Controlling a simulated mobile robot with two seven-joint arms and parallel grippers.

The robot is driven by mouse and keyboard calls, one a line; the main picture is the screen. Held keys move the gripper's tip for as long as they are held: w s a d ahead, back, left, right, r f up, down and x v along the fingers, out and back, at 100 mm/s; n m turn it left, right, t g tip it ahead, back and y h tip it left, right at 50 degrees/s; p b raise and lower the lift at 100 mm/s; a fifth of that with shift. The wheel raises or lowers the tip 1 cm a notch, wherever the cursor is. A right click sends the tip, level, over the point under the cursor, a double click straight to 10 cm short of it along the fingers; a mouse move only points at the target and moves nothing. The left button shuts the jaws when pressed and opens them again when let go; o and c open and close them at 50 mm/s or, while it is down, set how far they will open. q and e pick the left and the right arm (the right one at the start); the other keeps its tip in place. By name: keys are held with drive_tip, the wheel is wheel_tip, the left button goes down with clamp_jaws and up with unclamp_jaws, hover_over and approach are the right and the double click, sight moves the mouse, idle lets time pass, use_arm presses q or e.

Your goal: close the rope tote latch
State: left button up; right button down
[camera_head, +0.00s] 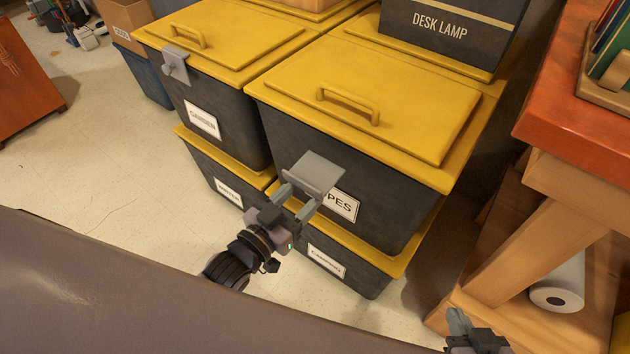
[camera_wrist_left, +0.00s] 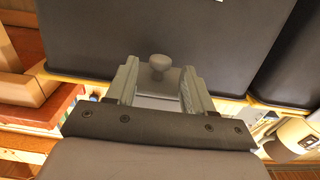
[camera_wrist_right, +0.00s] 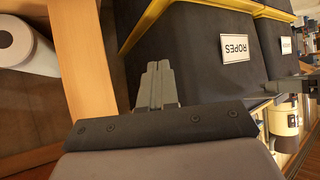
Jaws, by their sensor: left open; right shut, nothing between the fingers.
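The rope tote (camera_head: 385,215) is a dark bin with a yellow lid (camera_head: 390,105) and a label partly reading "PES"; the right wrist view shows its full "ROPES" label (camera_wrist_right: 234,48). Its grey latch plate (camera_head: 316,172) sticks outward from the lid's front edge. In the left wrist view a round grey latch knob (camera_wrist_left: 160,62) shows between my fingertips. My left gripper (camera_head: 294,203) is open, just below and in front of the latch; contact cannot be told. My right gripper (camera_head: 458,322) is shut and empty, low at the right; it also shows in the right wrist view (camera_wrist_right: 157,78).
The garden tote (camera_head: 228,125) stands to the left, its latch (camera_head: 175,65) hanging against its front. More totes lie underneath. A desk lamp box (camera_head: 450,35) sits behind. A wooden bench (camera_head: 575,150) with a white roll (camera_head: 557,298) below bounds the right side.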

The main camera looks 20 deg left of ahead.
sight(313, 184)
use_arm(q)
drive_tip(key=shift+b+x, duration=0.35)
drive_tip(key=shift+x, duration=1.8)
clamp_jaws()
